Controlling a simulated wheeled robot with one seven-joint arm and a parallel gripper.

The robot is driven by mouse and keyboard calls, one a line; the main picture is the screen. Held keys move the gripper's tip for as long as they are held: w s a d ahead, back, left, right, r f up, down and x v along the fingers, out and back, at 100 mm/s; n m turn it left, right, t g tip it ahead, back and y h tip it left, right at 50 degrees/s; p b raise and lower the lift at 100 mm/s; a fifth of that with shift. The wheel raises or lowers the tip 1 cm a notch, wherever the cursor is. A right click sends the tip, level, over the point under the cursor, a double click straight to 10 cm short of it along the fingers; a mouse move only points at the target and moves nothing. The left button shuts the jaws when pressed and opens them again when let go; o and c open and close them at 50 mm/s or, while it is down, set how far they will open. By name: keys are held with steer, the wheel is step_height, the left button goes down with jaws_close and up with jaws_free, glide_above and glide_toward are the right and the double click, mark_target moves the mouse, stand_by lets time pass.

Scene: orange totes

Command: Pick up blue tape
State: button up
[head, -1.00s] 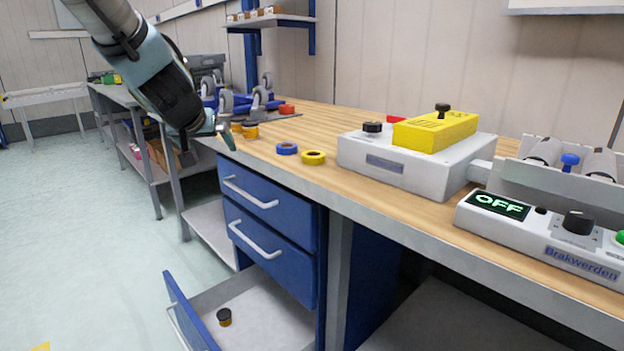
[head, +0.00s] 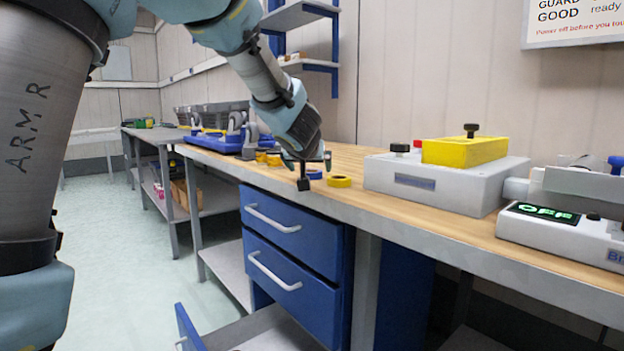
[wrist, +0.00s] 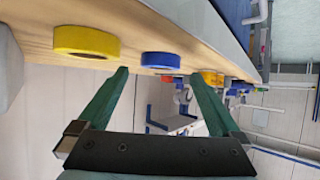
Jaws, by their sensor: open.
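The blue tape (head: 314,174) lies flat on the wooden bench near its front edge, partly behind my gripper in the head view. In the wrist view the blue tape (wrist: 160,61) appears between and beyond the two fingertips. My gripper (head: 316,171) is open and empty, at the bench's front edge by the tape. Its two green fingers (wrist: 158,76) are spread apart in the wrist view. I cannot tell the exact gap between fingertips and tape.
A yellow tape (head: 339,181) lies right of the blue one. An orange roll (wrist: 211,78) lies on its other side. A grey device with a yellow block (head: 464,151) stands farther right. Blue drawers (head: 290,233) are below, the lowest pulled open.

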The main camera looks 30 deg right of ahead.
steer(key=b+x, duration=0.1)
steer(key=x, duration=0.3)
steer(key=shift+w+r, duration=0.15)
steer(key=shift+c, duration=0.2)
steer(key=c, duration=1.3)
steer(key=shift+r, duration=0.1)
